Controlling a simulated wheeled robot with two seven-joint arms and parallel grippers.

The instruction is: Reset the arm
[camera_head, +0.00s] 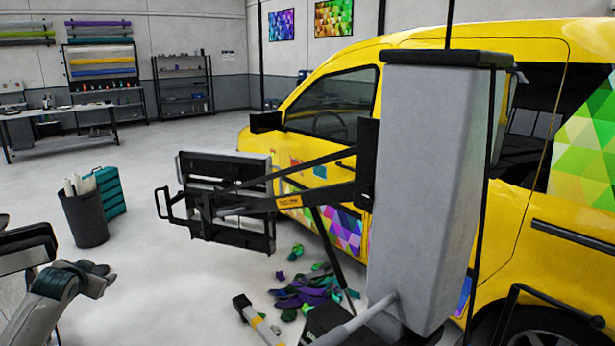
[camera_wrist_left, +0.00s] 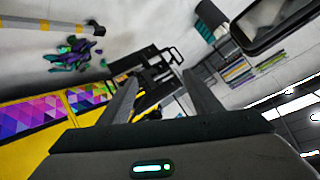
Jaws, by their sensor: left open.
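The left arm comes in from the lower left in the head view. My left gripper (camera_head: 97,277) is small there, over the pale floor. In the left wrist view, the left gripper (camera_wrist_left: 160,95) has its two grey fingers spread apart. No object is held between them; the background shows through the gap. My right gripper is in neither view.
A grey column stand (camera_head: 425,190) with a dark panel unit (camera_head: 225,200) on its arm stands before a yellow van (camera_head: 412,42). Colored scraps (camera_head: 300,292) lie on the floor. A black bin (camera_head: 84,218) and teal case (camera_head: 110,192) stand left. Floor between is open.

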